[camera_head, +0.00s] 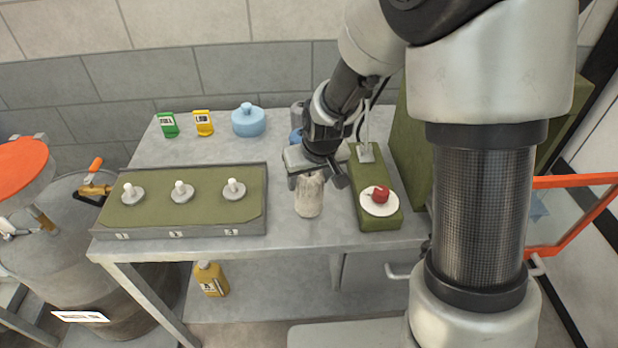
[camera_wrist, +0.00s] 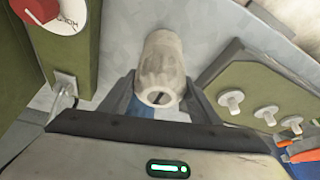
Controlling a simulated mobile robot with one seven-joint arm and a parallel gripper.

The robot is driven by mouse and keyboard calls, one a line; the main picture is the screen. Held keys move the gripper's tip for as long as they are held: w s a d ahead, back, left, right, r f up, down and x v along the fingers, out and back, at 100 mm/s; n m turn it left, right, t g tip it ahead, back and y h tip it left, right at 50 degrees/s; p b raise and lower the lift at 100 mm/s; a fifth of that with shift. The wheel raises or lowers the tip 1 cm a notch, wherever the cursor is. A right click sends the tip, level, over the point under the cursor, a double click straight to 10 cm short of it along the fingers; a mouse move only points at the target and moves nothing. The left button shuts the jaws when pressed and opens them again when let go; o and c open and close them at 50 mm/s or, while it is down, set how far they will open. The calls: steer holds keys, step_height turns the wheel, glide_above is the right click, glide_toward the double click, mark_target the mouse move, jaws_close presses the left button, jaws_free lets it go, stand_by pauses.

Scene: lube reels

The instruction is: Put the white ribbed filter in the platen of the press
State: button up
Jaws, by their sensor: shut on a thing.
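The white ribbed filter (camera_head: 308,196) is a pale upright cylinder between the fingers of my gripper (camera_head: 316,178), over the bare middle of the bench. My gripper is shut on it. In the wrist view the filter (camera_wrist: 162,62) shows between the two dark fingers (camera_wrist: 162,104), its near end with a dark opening. I cannot tell whether its far end touches the bench. A green box (camera_head: 361,196) to the right carries a white dial with a red knob (camera_head: 380,194) and a metal upright. A taller green body (camera_head: 408,160) stands behind my arm. I cannot make out the platen.
A green tray (camera_head: 150,212) with three white-topped pegs on round bases lies left on the bench (camera_head: 285,228). A blue jar (camera_head: 248,120), a yellow pack (camera_head: 203,122) and a green pack (camera_head: 168,124) stand at the back. A yellow bottle (camera_head: 211,279) is on the lower shelf.

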steer(key=shift+f, duration=0.1)
steer(key=shift+f, duration=0.15)
steer(key=o, duration=1.6)
steer(key=shift+c, duration=0.2)
steer(key=shift+r, duration=0.2)
